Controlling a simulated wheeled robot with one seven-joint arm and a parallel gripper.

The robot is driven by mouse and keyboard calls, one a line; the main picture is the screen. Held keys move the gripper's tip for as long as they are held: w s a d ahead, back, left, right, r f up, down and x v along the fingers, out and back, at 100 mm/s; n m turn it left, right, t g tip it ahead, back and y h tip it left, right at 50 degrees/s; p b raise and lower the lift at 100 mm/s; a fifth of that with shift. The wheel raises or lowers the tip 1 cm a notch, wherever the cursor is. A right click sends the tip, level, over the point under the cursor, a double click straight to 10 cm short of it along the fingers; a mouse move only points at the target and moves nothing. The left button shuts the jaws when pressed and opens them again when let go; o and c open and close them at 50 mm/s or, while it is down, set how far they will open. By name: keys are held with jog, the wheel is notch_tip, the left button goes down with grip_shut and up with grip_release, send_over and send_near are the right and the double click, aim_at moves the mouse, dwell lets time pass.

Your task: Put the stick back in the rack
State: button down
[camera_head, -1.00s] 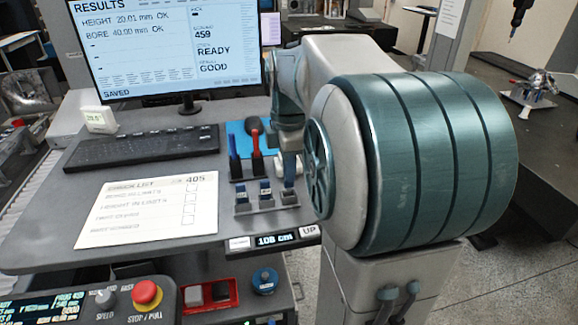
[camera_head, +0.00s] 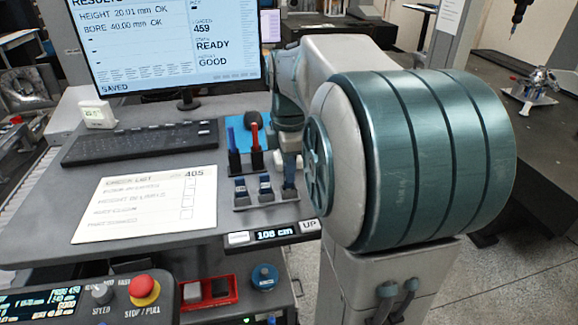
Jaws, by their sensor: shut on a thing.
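My gripper (camera_head: 289,183) is at the right end of the rack, pointing down and partly covered by my arm. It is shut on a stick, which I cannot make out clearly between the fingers. I cannot tell whether the held stick touches the rack or is in its slot.
Behind the rack, a holder with a blue and a red tool (camera_head: 254,136) stands near my gripper. A keyboard (camera_head: 140,142), a checklist sheet (camera_head: 145,204) and a monitor (camera_head: 165,45) occupy the desk. A height panel (camera_head: 272,235) is on the front edge.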

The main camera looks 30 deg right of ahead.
jog(key=shift+f+b, duration=0.35)
jog(key=shift+f, duration=0.2)
jog(key=c, duration=1.5)
grip_release()
jog(key=shift+o, duration=0.2)
jog(key=shift+r, duration=0.1)
notch_tip(320, 180, up, 14)
jog(key=shift+f, duration=0.2)
jog(key=shift+s, duration=0.1)
